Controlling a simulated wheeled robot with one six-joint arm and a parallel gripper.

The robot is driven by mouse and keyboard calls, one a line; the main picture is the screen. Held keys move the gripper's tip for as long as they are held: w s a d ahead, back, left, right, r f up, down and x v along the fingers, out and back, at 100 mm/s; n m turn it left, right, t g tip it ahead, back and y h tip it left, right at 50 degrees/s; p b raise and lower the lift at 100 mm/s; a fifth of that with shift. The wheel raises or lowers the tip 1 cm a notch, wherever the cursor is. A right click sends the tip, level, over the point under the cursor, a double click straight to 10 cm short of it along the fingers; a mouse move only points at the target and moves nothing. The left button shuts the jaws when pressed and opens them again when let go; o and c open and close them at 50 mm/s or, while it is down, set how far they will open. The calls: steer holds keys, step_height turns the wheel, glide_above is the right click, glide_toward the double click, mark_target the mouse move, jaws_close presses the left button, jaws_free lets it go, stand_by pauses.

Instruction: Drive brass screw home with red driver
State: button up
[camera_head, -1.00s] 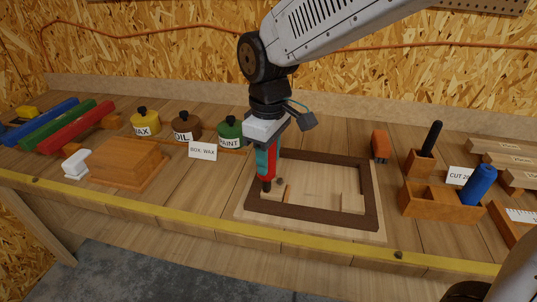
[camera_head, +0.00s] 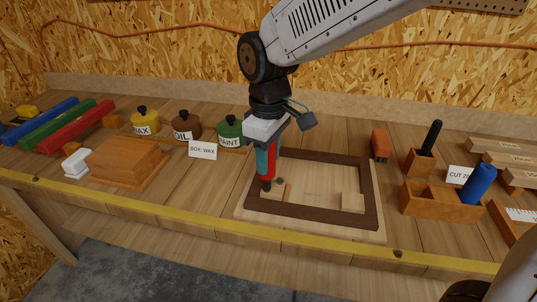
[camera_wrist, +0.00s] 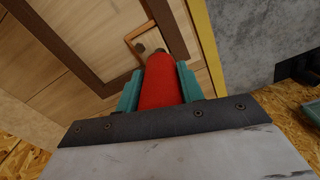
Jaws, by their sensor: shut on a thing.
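My gripper (camera_head: 266,160), with teal fingers, is shut on the red driver (camera_wrist: 160,85). The driver points down, nearly upright, over the left front corner of the dark wooden frame (camera_head: 371,185). Its tip is close to a small pale block (camera_head: 283,192) inside that corner; I cannot tell whether it touches anything. In the wrist view a dark round spot (camera_wrist: 140,47) shows on the block beside the driver's tip. I cannot make out the brass screw for sure. A second pale block (camera_head: 352,203) sits in the frame's right front corner.
Left are a wooden box (camera_head: 125,160), a white block (camera_head: 76,163), several tins (camera_head: 186,127) and a "BOX: WAX" card (camera_head: 203,150). Right are an orange block (camera_head: 380,146) and a wooden holder (camera_head: 425,200) with a blue cylinder (camera_head: 479,183). A yellow strip (camera_head: 200,227) marks the bench's front edge.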

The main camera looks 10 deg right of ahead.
steer(key=shift+r, duration=3.45)
